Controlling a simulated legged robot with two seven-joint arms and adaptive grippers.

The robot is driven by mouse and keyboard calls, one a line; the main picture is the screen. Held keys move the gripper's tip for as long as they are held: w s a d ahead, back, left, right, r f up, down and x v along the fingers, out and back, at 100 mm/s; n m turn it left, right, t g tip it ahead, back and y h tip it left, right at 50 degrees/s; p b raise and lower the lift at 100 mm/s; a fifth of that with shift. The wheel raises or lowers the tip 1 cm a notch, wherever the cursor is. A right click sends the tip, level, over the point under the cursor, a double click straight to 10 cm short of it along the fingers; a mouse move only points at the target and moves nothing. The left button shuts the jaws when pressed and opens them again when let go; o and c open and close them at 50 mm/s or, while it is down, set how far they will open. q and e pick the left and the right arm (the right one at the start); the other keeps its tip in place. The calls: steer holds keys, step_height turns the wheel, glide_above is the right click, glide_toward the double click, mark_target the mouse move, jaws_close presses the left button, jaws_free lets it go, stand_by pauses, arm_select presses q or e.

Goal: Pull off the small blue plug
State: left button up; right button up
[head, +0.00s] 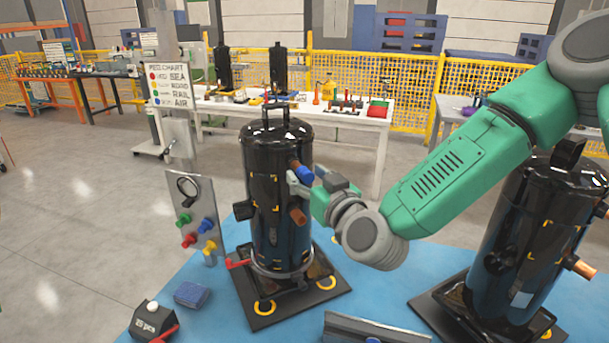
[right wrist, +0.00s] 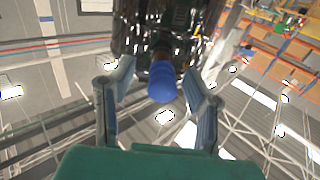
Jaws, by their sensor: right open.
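The small blue plug (head: 304,174) sits on the end of a copper stub high on the right side of the black compressor (head: 272,170). In the right wrist view the blue plug (right wrist: 162,82) lies between the two fingers, with the compressor (right wrist: 168,30) behind it. My right gripper (head: 296,183) is open at the plug, and in the right wrist view (right wrist: 160,95) its fingers stand apart on either side with gaps to the plug. In the head view the gripper partly overlaps the plug's lower side. My left gripper is not in view.
A bare copper stub (head: 297,215) sticks out below the plug. A second compressor (head: 530,240) stands at the right. A panel (head: 195,215) with coloured plugs stands left, near a blue block (head: 191,294) and a box (head: 153,321). A white table (head: 345,125) is behind.

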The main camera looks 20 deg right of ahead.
mark_target(309, 179)
steer(key=shift+a, duration=0.15)
jaws_close()
steer(key=shift+s, duration=0.2)
steer(key=shift+s+d, duration=0.2)
steer(key=shift+s, duration=0.75)
steer(key=shift+s+d, duration=0.15)
steer(key=shift+s, duration=0.75)
steer(key=shift+s+d, duration=0.2)
steer(key=shift+s, duration=0.75)
